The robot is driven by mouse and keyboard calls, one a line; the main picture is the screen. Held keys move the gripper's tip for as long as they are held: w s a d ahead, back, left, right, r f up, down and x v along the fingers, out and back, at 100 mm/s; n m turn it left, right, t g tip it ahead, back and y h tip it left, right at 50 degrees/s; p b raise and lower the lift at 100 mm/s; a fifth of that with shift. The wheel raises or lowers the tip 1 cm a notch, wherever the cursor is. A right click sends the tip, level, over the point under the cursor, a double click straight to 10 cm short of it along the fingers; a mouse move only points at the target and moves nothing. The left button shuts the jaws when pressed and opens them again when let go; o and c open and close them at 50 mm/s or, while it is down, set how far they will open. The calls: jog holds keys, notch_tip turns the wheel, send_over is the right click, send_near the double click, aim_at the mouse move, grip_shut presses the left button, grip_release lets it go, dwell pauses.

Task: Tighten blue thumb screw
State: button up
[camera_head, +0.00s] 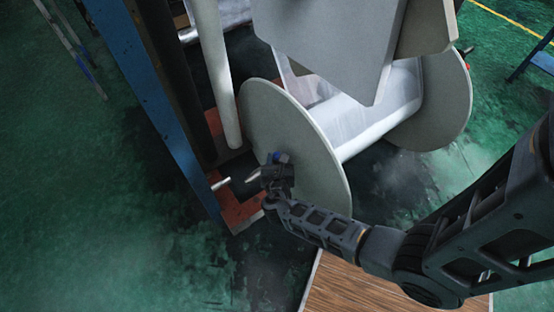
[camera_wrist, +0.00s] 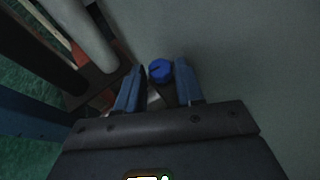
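The blue thumb screw (camera_wrist: 160,71) is on the pale grey face in the wrist view, just beyond and between my fingertips. My gripper (camera_wrist: 158,80) is open, with one blue-grey finger on each side of the screw. A gap shows at least on the right side of the screw; I cannot tell whether either finger touches it. In the head view my gripper (camera_head: 268,172) is in front of the near grey disc (camera_head: 318,165) of the film roll. A small patch of blue (camera_head: 280,157) shows beside the gripper there, and the gripper hides most of that spot.
The film roll (camera_head: 375,110) runs between the near disc and a far disc (camera_head: 447,100). A grey panel (camera_head: 330,35) hangs above it. A blue frame post (camera_head: 150,100) and a pale roller (camera_head: 213,75) stand left of the gripper. A wooden surface (camera_head: 370,290) lies below my arm.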

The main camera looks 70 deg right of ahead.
grip_shut()
jog(key=m+g, duration=0.1)
jog(key=g, duration=0.1)
jog(key=w+m+g+h, duration=0.1)
jog(key=m, duration=0.1)
jog(key=shift+a+m+g+b, duration=0.1)
jog(key=shift+m+g+b, duration=0.2)
jog(key=shift+g, duration=0.1)
jog(key=m+g+b, duration=0.1)
jog(key=m+g, duration=0.1)
jog(key=w+m+g+b, duration=0.1)
jog(key=m+g, duration=0.1)
jog(key=g, duration=0.1)
jog(key=shift+f+m+y, duration=0.15)
jog(key=shift+m+y, duration=0.15)
jog(key=m+g+y+b, duration=0.1)
jog(key=m+g, duration=0.1)
jog(key=m+g+y+b, duration=0.1)
jog(key=m+g+b, duration=0.1)
jog(key=w+d+m+g+y+b, duration=0.1)
jog(key=m+g+y, duration=0.1)
jog(key=shift+g+b, duration=0.3)
jog(key=shift+w+d+m+g+y+b, duration=0.1)
jog(key=shift+d+m+g+y+b, duration=0.1)
jog(key=shift+m+g+y+b, duration=0.65)
jog(key=shift+w+d+m+g+y+b, duration=0.15)
jog(key=shift+m+g+y+b, duration=0.2)
jog(key=shift+m+y, duration=1)
jog(key=shift+s, duration=0.1)
